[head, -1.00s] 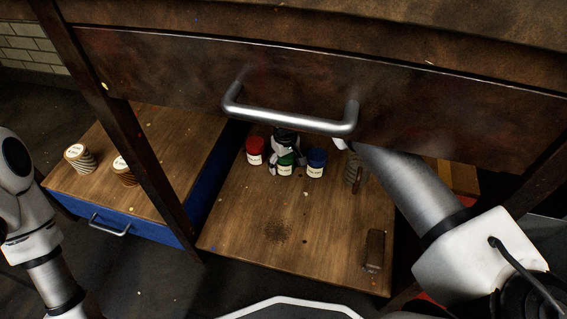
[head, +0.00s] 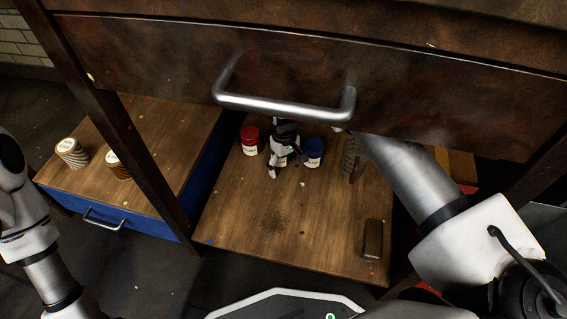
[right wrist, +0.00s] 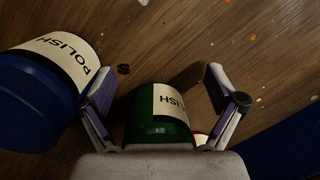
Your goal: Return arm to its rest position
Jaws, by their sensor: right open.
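My right gripper (head: 285,162) reaches under the table drawer and is over the lower wooden board, open. In the right wrist view, its two fingers (right wrist: 160,84) stand apart on either side of a green polish jar (right wrist: 158,122), with gaps at both sides. In the head view the gripper mostly hides that jar. A blue polish jar (head: 314,150) stands just right of the gripper; it also shows large in the wrist view (right wrist: 35,100). A red jar (head: 250,138) stands to its left. My left arm shows at the left edge; its gripper is out of frame.
A drawer front with a metal handle (head: 285,104) hangs above my right forearm. A brush (head: 352,158) and a dark block (head: 373,240) lie on the board's right side. A blue drawer cabinet (head: 110,215) with twine spools (head: 70,153) stands left. The board's front middle is clear.

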